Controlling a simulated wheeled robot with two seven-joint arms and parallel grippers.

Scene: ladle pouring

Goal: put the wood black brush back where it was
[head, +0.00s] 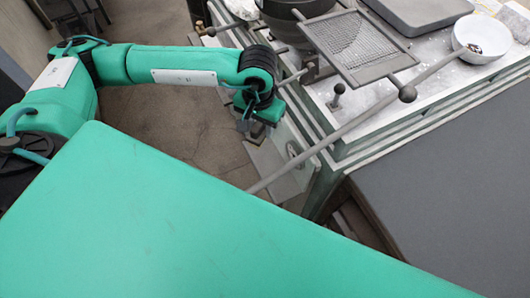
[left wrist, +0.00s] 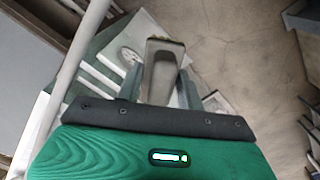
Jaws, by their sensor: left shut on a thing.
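My left gripper (head: 252,122) hangs at the end of the green arm, over the floor just left of the workbench. In the head view the brush cannot be told apart from the gripper. My right gripper is not in view.
The workbench (head: 340,178) holds a dark pot (head: 285,22), a mesh tray (head: 358,48), a grey slab (head: 420,12) and a white bowl (head: 482,36). A long rod (head: 345,131) slants past the bench's near edge, right of my gripper. Floor (head: 150,120) is open on the left.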

